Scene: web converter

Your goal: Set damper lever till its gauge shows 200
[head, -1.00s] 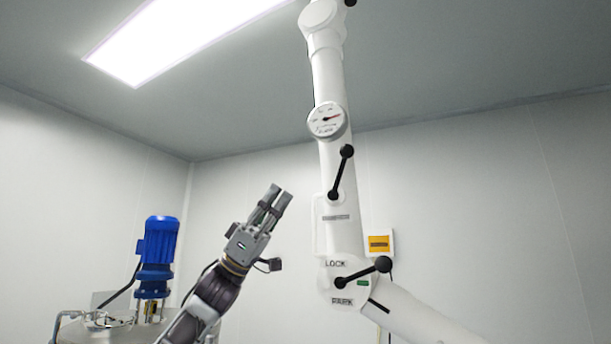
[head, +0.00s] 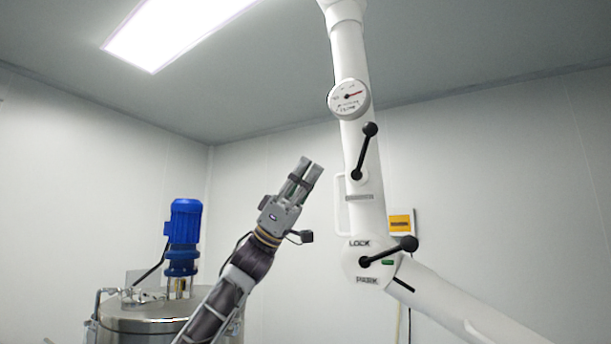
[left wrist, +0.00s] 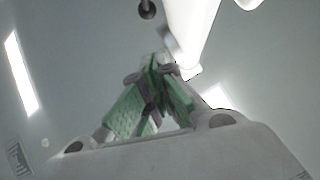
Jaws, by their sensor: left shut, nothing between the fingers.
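The damper lever is most likely the upper black lever (head: 364,152) with a ball knob, on the white arm column (head: 352,60) just below the round gauge (head: 349,98). It tilts up and slightly right. A second black lever (head: 389,252) sits lower, between the LOCK and PARK labels. My left gripper (head: 307,167) is shut and empty, left of the upper lever and apart from it. In the left wrist view its fingertips (left wrist: 160,62) meet; a dark knob (left wrist: 147,9) shows beyond them. My right gripper is out of view.
A white handle (head: 340,205) sticks out on the column's left side. A yellow-labelled box (head: 401,223) is on the wall behind. A steel tank (head: 140,320) with a blue motor (head: 184,236) stands at lower left.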

